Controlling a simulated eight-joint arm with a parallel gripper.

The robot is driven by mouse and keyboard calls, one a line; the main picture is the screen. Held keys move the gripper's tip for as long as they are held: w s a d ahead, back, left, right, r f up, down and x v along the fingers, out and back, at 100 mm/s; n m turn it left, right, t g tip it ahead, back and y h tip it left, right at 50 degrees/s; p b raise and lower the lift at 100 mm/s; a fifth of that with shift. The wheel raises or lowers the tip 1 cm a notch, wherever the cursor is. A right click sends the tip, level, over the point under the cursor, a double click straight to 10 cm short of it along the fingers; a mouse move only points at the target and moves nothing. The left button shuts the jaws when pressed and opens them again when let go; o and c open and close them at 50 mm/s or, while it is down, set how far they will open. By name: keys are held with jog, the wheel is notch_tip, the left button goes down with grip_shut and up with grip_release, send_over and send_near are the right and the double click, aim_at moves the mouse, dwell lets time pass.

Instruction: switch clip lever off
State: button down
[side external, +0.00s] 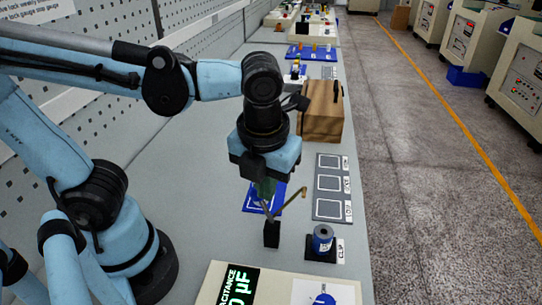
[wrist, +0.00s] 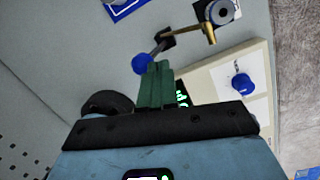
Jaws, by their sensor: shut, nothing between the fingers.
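The clip lever has a black post (side external: 271,234) and a brass arm (side external: 291,200) that slants up to the right. In the wrist view, the brass arm (wrist: 193,31) reaches to the black-based blue spool, and a blue ball knob (wrist: 142,63) is on the lever's other end. The blue spool (side external: 322,239) stands on a black base beside a CLIP label (side external: 340,251). My gripper (side external: 265,190) points down above the post with its green fingers (wrist: 157,80) shut and empty. The fingertips are right by the ball knob; I cannot tell whether they touch it.
A capacitance meter (side external: 215,294) with a green readout and blue dial (wrist: 242,85) stands at the front. A blue mat (side external: 252,203) lies behind the lever. Grey marked pads (side external: 330,184) and a wooden box (side external: 321,110) lie farther back along the bench's right edge.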

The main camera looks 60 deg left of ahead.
jog(key=shift+s+a+f, duration=0.2)
jog(key=shift+s+a, duration=0.35)
jog(key=shift+s+a+f, duration=0.15)
jog(key=shift+s+a, duration=0.4)
notch_tip(320, 180, up, 12)
jog(key=s+d, duration=0.2)
jog(key=w+a+f+n+t, duration=0.3)
jog(key=f+n, duration=0.3)
jog(key=n, duration=0.9)
jog(key=w+a+f+n+t+h, duration=0.1)
jog(key=w+a+f+n+t, duration=0.2)
jog(key=n, duration=1.2)
jog(key=w+a+f, duration=0.2)
jog(key=w+a, duration=0.1)
jog(key=shift+w+f, duration=0.15)
jog(key=shift+f, duration=0.25)
